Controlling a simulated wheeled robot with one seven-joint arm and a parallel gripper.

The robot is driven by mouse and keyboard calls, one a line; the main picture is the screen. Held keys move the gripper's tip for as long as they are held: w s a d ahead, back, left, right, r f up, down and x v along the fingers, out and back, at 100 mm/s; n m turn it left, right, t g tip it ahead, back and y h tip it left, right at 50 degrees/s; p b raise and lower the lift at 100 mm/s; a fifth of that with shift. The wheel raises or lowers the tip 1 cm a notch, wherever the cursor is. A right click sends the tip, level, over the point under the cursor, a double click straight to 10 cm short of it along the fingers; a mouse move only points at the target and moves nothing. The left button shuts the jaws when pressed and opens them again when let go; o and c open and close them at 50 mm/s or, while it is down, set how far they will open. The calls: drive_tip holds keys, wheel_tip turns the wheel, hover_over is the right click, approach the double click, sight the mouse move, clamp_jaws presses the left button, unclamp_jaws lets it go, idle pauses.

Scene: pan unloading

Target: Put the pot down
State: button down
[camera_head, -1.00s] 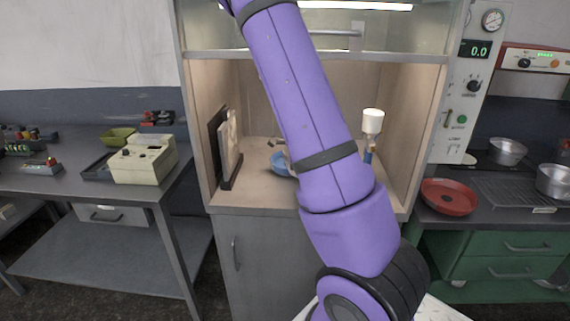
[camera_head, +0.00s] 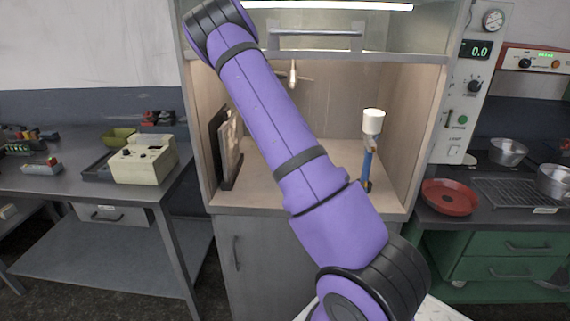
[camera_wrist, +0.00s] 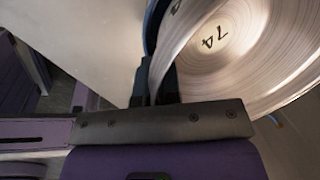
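The pot (camera_wrist: 235,55) fills the upper right of the wrist view. It looks round, with a pale metallic inside, dark "74" marking and a strip of blue along its left edge. My gripper (camera_wrist: 157,80) has its two dark fingers on either side of the pot's near wall, pinching it. The pot looks tilted in this view. What lies under it, and whether it touches anything, cannot be told. In the head view, neither the pot nor my gripper shows.
The wooden-lined cabinet (camera_head: 262,190) has a bare floor patch between a leaning framed board (camera_head: 229,150) and a blue stand with a white cup (camera_head: 373,122). A red pan (camera_head: 450,197) and metal pots (camera_head: 508,151) sit on the right counter. A beige box (camera_head: 143,160) stands left.

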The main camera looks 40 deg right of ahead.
drive_tip(key=shift+x, duration=0.85)
drive_tip(key=shift+s+a, duration=0.1)
drive_tip(key=shift+a, duration=0.05)
drive_tip(key=c, duration=1.3)
unclamp_jaws()
drive_tip(key=shift+f, duration=0.1)
drive_tip(key=v, duration=0.7)
drive_tip(key=shift+r, duration=0.3)
